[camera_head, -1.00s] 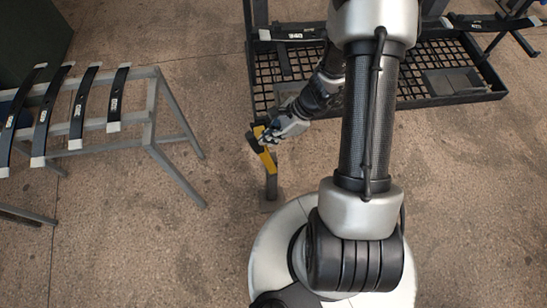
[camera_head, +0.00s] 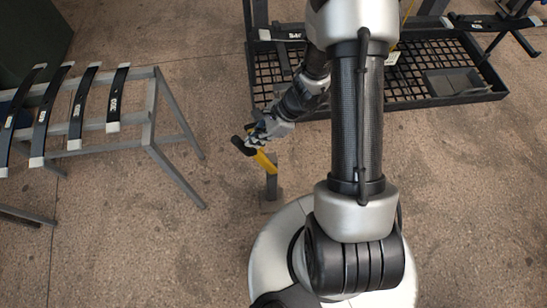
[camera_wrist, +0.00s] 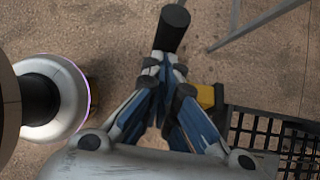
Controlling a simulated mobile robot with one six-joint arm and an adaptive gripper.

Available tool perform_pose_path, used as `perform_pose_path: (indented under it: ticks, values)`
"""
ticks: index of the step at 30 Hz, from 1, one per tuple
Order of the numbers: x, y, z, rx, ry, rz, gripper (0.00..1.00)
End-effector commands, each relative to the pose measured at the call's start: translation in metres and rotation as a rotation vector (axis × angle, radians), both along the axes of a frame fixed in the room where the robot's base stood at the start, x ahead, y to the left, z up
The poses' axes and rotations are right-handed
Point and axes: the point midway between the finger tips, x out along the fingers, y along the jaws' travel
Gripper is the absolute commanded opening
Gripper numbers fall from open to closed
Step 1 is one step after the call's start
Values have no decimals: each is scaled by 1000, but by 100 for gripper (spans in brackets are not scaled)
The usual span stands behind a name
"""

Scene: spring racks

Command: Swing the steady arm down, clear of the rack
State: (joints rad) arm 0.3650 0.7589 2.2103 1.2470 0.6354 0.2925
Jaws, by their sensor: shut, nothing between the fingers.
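The steady arm is a yellow bar (camera_head: 265,162) with a black roller end (camera_head: 243,146), on a short grey post (camera_head: 271,188) that stands on the floor in front of the rack. The bar slopes from the post up and left in the picture. My gripper (camera_head: 254,138) is shut and empty, with its fingertips at the black end. In the wrist view, the black end (camera_wrist: 172,28) lies just beyond my fingertips (camera_wrist: 165,64), seemingly touching them. Part of the yellow bar (camera_wrist: 206,96) shows behind my fingers. The rack (camera_head: 405,98) has a black grid base, behind my arm.
A grey stand (camera_head: 150,125) with several black leaf springs (camera_head: 78,108) is on the left. More springs lie on the rack's back bars (camera_head: 285,33). Bare floor (camera_head: 215,180) lies between the stand and the post.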

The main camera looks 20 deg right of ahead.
Motion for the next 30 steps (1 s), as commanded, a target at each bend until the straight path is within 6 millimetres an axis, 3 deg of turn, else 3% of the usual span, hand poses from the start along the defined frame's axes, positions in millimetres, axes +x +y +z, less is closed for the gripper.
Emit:
perform_pose_path:
  ticks: [30]
  values:
    - [11, 40, 0, 0, 0, 2, 0]
